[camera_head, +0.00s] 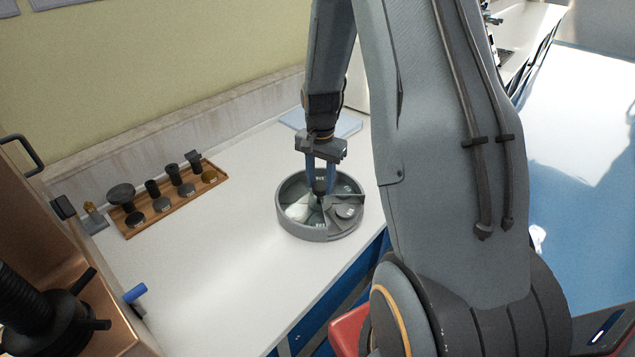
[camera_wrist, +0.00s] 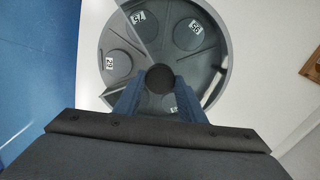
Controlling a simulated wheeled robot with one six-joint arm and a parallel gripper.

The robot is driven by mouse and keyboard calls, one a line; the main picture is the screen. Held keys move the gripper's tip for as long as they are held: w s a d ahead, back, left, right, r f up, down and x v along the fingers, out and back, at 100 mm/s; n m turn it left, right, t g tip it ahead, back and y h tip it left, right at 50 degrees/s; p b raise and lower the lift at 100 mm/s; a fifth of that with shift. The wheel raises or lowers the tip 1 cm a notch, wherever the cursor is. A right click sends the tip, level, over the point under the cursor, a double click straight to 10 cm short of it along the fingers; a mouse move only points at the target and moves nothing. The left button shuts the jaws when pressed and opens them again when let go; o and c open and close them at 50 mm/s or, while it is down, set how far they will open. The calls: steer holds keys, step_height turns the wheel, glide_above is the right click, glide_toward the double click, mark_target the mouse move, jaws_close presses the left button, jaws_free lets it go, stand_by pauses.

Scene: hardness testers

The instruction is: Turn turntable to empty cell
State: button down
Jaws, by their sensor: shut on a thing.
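The turntable (camera_head: 310,234) is a round grey tray with a raised rim, split by dividers into cells. It stands on the white counter, and some cells hold round pieces with number labels. My gripper hides the near cells there, so I cannot tell which cell is empty.
A wooden tray (camera_head: 150,230) with several dark fittings lies to the left along the wall. A bronze-coloured machine (camera_head: 75,270) stands at the left edge. A blue-capped item (camera_head: 135,293) is beside it. The counter between is clear.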

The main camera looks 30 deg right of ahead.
mark_target(320, 186)
steer(key=shift+s+m, duration=0.1)
steer(key=shift+m, duration=1)
steer(key=c, duration=1.2)
jaws_free()
steer(key=shift+o, duration=0.2)
steer(key=shift+r+b, duration=1.05)
steer(key=shift+r, duration=2.9)
